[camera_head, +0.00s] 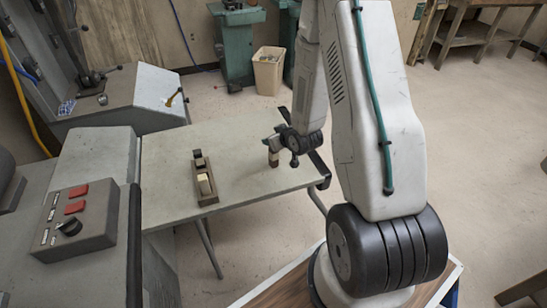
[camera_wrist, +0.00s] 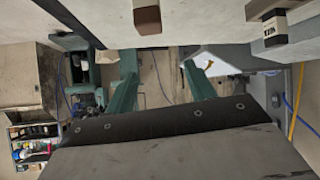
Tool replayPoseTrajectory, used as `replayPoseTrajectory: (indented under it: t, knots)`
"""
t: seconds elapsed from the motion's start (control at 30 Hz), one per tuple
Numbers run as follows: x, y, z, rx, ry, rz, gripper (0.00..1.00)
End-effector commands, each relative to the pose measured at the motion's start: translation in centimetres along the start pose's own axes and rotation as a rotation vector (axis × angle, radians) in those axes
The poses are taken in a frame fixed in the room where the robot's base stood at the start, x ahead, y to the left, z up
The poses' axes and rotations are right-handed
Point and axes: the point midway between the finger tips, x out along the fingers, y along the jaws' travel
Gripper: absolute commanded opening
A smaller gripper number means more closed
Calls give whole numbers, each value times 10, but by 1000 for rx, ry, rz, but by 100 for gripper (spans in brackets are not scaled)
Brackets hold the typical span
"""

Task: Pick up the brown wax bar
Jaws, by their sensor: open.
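A small upright bar, brown with a paler part, which I take for the brown wax bar (camera_head: 274,159), stands on the grey tabletop near its right side. In the wrist view the brown bar (camera_wrist: 147,20) shows at the top edge, partly cut off, beyond the fingertips. My gripper (camera_head: 270,143) is just above and close to the bar in the head view; I cannot tell whether they touch. In the wrist view my gripper's two green fingers (camera_wrist: 162,60) are spread apart with nothing between them.
A brown holder (camera_head: 208,199) with a cream block (camera_head: 204,184) and a dark block (camera_head: 198,158) lies left of the bar; the holder also shows at the wrist view's top right (camera_wrist: 278,12). A grey control box (camera_head: 82,222) stands at left. The tabletop (camera_head: 240,185) between is clear.

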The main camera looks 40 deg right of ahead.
Motion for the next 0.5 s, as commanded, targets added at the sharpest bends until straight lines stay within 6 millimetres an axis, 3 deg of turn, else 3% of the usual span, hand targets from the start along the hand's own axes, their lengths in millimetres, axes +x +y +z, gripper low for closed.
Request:
replayPoseTrajectory:
  t: [0.03,0.2,0.33,0.5]
  knots:
    - [8,1,22,19,26,-6,55]
    - [18,2,61,63,140,-12,55]
    - [20,1,78,88,195,-12,55]
    - [23,0,85,100,227,-11,55]
